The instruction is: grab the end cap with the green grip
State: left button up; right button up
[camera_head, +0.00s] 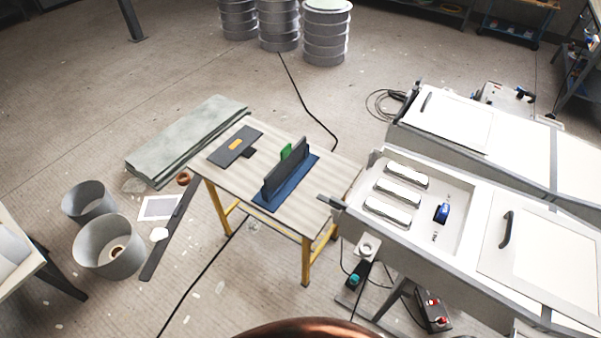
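A dark grey end cap (284,170) stands upright on a blue base (287,183) on a small wooden-topped table (225,172) with yellow legs. A green grip (286,151) shows just behind its upper edge, partly hidden by the plate. A second dark grey plate (226,155) with an orange grip (236,145) lies flat on the table to the left. Neither of my grippers is in view.
A white mould bench (465,235) with metal blocks (398,194) and a blue item (441,213) stands right of the table. Grey buckets (107,246) and stacked slabs (185,140) are at left. Metal drums (326,35) stand behind. A cable (305,95) crosses the floor.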

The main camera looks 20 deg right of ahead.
aim_at(290, 158)
jog(key=z, duration=0.65)
jog(key=i, duration=0.9)
jog(key=u, duration=0.65)
